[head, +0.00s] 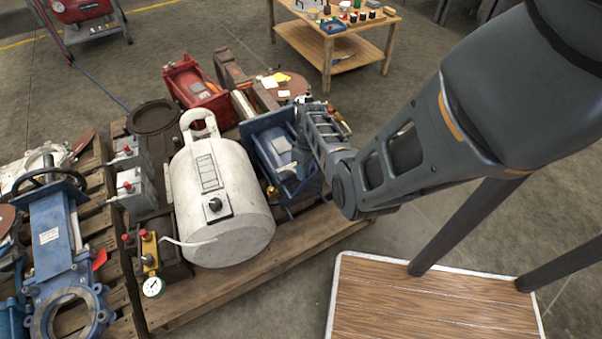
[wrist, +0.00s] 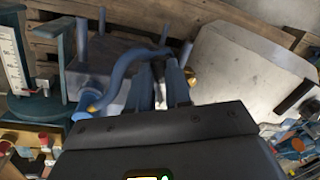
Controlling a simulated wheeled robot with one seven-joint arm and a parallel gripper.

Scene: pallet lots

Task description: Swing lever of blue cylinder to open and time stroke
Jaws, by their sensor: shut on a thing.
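The blue cylinder unit (head: 268,137) sits on the wooden pallet, just right of the white tank, with a pale label on its face. My gripper (head: 303,152) is at its right side, and my arm reaches in from the upper right; the fingertips are hard to make out in the head view. In the wrist view a curved blue lever (wrist: 122,72) runs across the unit to the fingers. My gripper (wrist: 164,82) is shut on the lever there. The dark gripper body hides the lower part of the unit.
The white tank (head: 222,205) stands close beside the unit and shows at right in the wrist view (wrist: 245,62). A red unit (head: 197,88) lies behind. A scale gauge (wrist: 14,60) stands at left in the wrist view. A wood-topped platform (head: 430,300) is at front right.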

